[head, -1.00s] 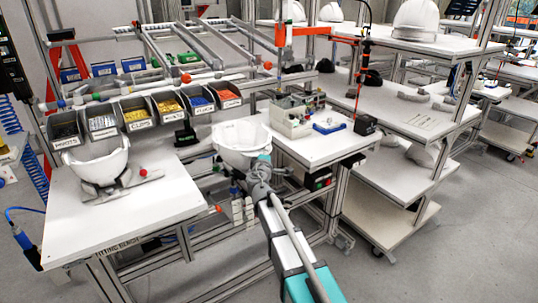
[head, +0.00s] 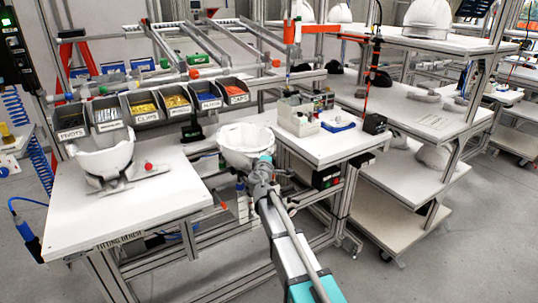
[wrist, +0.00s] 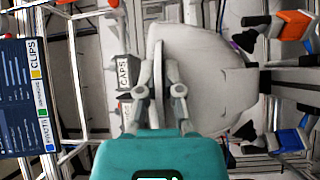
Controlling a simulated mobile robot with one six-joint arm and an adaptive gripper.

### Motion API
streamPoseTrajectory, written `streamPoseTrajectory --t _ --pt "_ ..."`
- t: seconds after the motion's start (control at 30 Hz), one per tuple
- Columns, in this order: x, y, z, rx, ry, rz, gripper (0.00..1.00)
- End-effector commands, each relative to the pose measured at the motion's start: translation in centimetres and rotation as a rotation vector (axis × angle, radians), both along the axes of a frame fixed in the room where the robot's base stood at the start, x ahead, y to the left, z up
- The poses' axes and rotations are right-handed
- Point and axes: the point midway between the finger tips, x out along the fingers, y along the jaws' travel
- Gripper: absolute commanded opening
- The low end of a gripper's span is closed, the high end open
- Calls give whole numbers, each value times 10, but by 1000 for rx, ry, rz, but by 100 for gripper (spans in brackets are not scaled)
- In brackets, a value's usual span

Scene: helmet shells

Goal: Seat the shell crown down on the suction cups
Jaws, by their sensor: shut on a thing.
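My gripper (head: 258,170) is shut on the rim of a white helmet shell (head: 243,146), which hangs in front of the gap between two benches. Its open side faces up and its crown points down. In the wrist view the two fingers (wrist: 160,92) pinch the rim of this shell (wrist: 215,78). A second white shell (head: 104,160) sits open side up on a low grey fixture (head: 148,172) with a red knob, on the fitting bench at left. I cannot make out suction cups; the shell hides the middle of the fixture.
The white fitting bench (head: 90,220) has a clear front half. A row of parts bins (head: 158,106) stands behind it. The bench at right (head: 325,150) carries a grey box (head: 298,116) and a blue tray (head: 338,126). Shelves with more shells (head: 428,18) stand farther right.

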Motion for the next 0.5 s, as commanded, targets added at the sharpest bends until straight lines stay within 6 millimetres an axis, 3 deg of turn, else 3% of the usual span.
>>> streamPoseTrajectory --t 0.5 --pt "0 0 -10 1 0 0 0"
